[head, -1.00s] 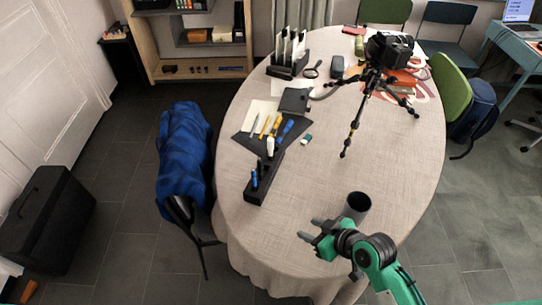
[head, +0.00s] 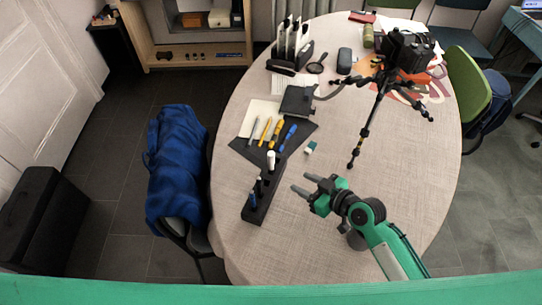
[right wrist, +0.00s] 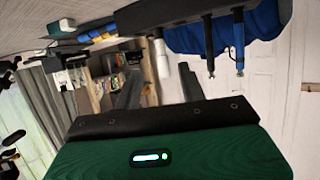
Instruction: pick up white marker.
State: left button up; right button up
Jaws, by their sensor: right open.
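The white marker (head: 271,160) stands upright at the far end of a black holder (head: 258,203) on the table. Two darker markers with blue parts (head: 253,199) stand nearer in the same holder. My right gripper (head: 301,182) is open and empty, to the right of the holder, with its fingers pointing toward it and apart from the marker. In the right wrist view the white marker (right wrist: 161,58) shows between and beyond the fingers (right wrist: 158,88), below the holder (right wrist: 180,14) in the tilted picture. My left gripper is not in view.
A dark mat with pens and screwdrivers (head: 274,133) lies beyond the holder. A small green and white eraser (head: 310,147) lies to its right. A camera tripod (head: 366,130) stands farther right. A dark cup (head: 356,241) is mostly hidden behind my right arm.

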aim_at(271, 165)
jog(key=x, duration=0.4)
jog(key=p+x, duration=0.1)
jog(key=x, duration=0.4)
jog(key=shift+w+r+p, duration=0.2)
jog(key=shift+r+p, duration=0.05)
jog(key=shift+p, duration=0.05)
jog(key=x, duration=0.1)
jog(key=p+x, duration=0.1)
jog(key=x, duration=0.2)
jog(key=shift+w+a+r+p, duration=0.1)
jog(key=shift+a+r+p, duration=0.2)
jog(key=shift+p, duration=0.1)
jog(key=shift+w+a+f, duration=0.2)
jog(key=shift+f, duration=0.05)
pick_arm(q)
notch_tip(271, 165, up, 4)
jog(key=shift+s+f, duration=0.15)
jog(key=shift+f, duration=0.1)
pick_arm(e)
grip_shut()
